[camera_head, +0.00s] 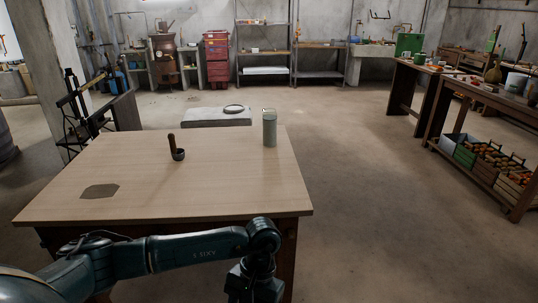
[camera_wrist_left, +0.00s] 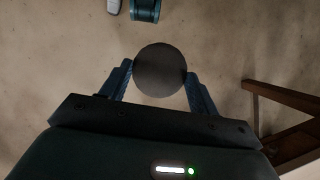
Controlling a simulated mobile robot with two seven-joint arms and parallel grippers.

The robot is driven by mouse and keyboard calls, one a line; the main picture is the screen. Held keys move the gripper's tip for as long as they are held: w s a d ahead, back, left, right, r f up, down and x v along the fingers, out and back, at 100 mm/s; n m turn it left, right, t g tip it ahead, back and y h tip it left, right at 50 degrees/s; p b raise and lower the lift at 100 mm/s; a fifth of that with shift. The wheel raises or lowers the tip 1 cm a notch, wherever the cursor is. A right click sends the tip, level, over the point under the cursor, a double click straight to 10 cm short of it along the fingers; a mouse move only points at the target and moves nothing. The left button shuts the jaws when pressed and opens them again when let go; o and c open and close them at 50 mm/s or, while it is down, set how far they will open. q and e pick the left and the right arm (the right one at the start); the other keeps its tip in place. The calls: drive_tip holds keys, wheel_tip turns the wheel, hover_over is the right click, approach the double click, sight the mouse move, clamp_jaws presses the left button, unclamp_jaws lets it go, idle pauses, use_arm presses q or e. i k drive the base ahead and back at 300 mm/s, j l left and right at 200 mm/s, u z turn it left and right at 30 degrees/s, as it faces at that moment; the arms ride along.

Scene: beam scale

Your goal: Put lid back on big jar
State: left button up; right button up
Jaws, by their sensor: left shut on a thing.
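My left gripper (camera_wrist_left: 160,74) is shut on a round, flat dark grey disc, the lid (camera_wrist_left: 161,68), held between both fingers in the left wrist view. Bare floor shows below it. In the head view my left arm reaches across the bottom in front of the table; its fingers and the lid are hidden or out of frame there. The big jar (camera_head: 269,130), a tall grey-green cylinder, stands upright at the far right of the table. Its rim is pale; its inside cannot be made out. My right gripper is not in view.
On the wooden table (camera_head: 225,185) stand a small dark cup with a brown handle (camera_head: 177,148) and, front left, a flat dark patch (camera_head: 100,191). A grey slab (camera_head: 205,119) with a round dish (camera_head: 233,108) lies behind. The table's middle and front right are clear.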

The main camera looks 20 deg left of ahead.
sight(269, 114)
drive_tip(key=i+l, duration=0.15)
drive_tip(key=i, duration=0.35)
drive_tip(key=i+l, duration=0.15)
drive_tip(key=i, duration=0.35)
drive_tip(key=i+l, duration=0.2)
drive_tip(key=i, duration=0.3)
drive_tip(key=i+l, duration=0.15)
drive_tip(key=i, duration=0.35)
drive_tip(key=i+u, duration=0.1)
drive_tip(key=u, duration=2.6)
